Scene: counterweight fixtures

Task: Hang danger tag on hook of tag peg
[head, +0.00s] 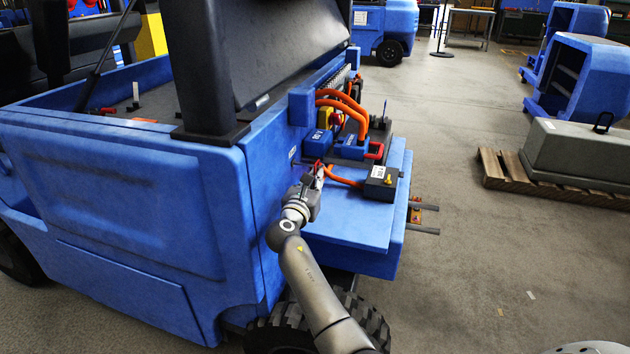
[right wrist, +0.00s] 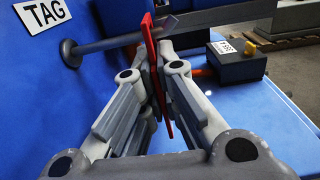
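The red danger tag (right wrist: 152,50) shows nearly edge-on in the right wrist view, upright between my right fingertips (right wrist: 155,75). The fingers are closed on it. In the head view my right gripper (head: 316,178) is beside the blue truck's rear side, with a bit of red at its tip. The tag peg (right wrist: 105,44) is a grey rod from a round base on the blue panel, under a white TAG label (right wrist: 45,12). The rod crosses at the tag's upper part, and its upturned end shows just right of the tag. Whether the tag is around the rod or in front of it cannot be told. My left gripper is out of view.
A dark box with a yellow knob (head: 381,182) stands on the blue ledge (head: 345,212) right of the gripper. Orange cables (head: 343,103) and blue connectors (head: 350,147) lie behind it. A grey block (head: 575,150) rests on a pallet at the right.

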